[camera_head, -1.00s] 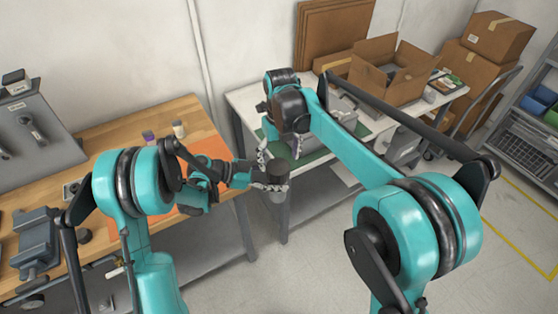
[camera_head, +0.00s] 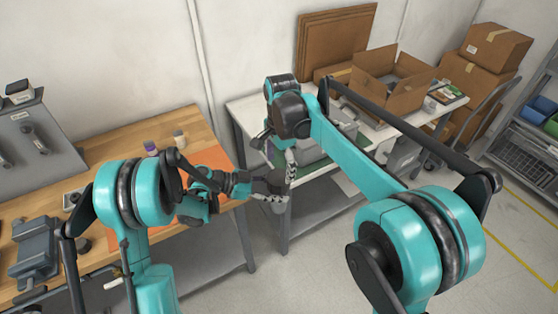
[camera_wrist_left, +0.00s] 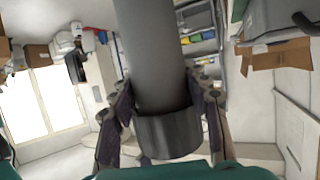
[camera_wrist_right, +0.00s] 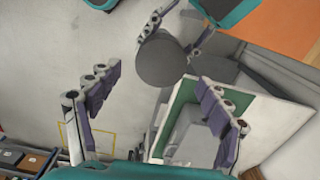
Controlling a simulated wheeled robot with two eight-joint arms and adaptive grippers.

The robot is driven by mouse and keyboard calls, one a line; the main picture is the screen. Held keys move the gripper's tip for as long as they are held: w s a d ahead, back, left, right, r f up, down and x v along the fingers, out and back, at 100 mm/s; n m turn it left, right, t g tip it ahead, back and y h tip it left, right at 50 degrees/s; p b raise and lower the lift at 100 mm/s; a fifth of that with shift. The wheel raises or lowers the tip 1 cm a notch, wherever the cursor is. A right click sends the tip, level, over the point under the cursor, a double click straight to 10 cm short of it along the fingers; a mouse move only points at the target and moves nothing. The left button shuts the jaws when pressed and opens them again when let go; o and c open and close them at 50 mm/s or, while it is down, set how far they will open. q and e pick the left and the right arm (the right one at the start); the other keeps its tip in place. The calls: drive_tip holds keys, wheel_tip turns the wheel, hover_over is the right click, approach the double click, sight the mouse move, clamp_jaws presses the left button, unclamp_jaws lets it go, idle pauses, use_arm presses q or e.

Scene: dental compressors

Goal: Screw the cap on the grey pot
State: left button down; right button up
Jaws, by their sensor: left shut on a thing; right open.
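My left gripper (camera_head: 272,197) is shut on the grey pot (camera_wrist_left: 150,50), which stands between its fingers in the left wrist view. A darker, wider grey band (camera_wrist_left: 168,135) shows at one end of the pot there. In the right wrist view a dark round face, which looks like the cap (camera_wrist_right: 162,60), points towards the camera beside the left fingers. Whether it is fully seated I cannot tell. My right gripper (camera_wrist_right: 152,77) is open, its fingers apart with nothing between them, and the round face lies beyond them. In the head view the pot is small and partly hidden.
A wooden bench (camera_head: 110,152) with an orange mat (camera_head: 213,158) and small bottles (camera_head: 179,140) is on the left. A white table (camera_head: 248,103) with an open cardboard box (camera_head: 392,92) stands behind my right arm. Floor (camera_head: 320,255) is clear below the grippers.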

sight(279, 177)
drive_tip(key=n, duration=0.4)
drive_tip(key=shift+r+n, duration=0.2)
drive_tip(key=shift+n, duration=0.2)
drive_tip(key=n, duration=0.7)
drive_tip(key=shift+r, duration=0.25)
drive_tip(key=n, duration=0.4)
drive_tip(key=shift+r+n, duration=0.15)
drive_tip(key=shift+n, duration=0.15)
drive_tip(key=n, duration=0.5)
drive_tip(key=shift+a+r+n, duration=0.1)
drive_tip(key=shift+r+n, duration=0.1)
drive_tip(key=shift+n, duration=0.1)
drive_tip(key=shift+f, duration=4.05)
